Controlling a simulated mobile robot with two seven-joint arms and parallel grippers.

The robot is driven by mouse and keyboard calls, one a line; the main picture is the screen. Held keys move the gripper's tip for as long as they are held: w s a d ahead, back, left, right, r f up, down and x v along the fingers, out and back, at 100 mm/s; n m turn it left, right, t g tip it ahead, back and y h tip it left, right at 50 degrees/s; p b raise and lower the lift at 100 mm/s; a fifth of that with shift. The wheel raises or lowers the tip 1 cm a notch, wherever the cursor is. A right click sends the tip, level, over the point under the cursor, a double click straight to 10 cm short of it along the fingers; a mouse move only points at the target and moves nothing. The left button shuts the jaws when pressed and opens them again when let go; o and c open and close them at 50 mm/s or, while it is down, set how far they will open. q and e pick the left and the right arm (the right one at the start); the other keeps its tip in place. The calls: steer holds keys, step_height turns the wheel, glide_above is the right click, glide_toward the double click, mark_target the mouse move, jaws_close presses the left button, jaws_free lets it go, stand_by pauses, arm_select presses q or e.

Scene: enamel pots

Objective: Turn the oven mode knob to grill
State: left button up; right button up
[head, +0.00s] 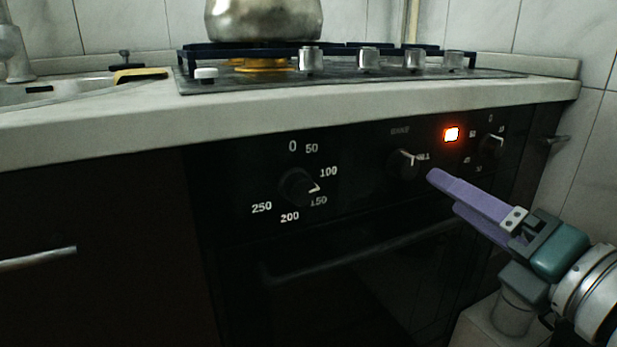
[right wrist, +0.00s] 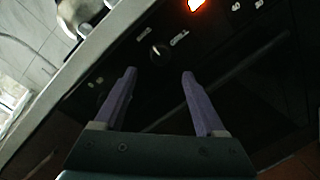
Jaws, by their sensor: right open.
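The oven mode knob (head: 404,164) is a small black knob with a white mark, on the dark oven panel. A faint word stands above it, and a label ending like "grill" stands at its right, partly covered by the knob. The white mark lies on the knob's right side; its exact heading is hard to read. My right gripper (head: 440,186) has purple fingers, open and empty, just right of and below the knob. In the right wrist view the knob (right wrist: 158,53) sits beyond and between the fingertips (right wrist: 158,75), apart from them. My left gripper is not in view.
A temperature knob (head: 298,187) is at the left and another knob (head: 491,146) at the right. An orange lamp (head: 451,134) glows between the two right knobs. The oven handle (head: 350,252) runs below. The worktop edge (head: 300,117) overhangs the panel, with a pot (head: 262,20) above.

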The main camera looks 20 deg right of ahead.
mark_target(411, 169)
steer(key=w, duration=0.4)
steer(key=w+b, duration=0.1)
steer(key=w, duration=0.3)
steer(key=shift+w+d+b, duration=0.2)
steer(key=shift+w+b, duration=0.1)
steer(key=shift+c, duration=0.3)
jaws_close()
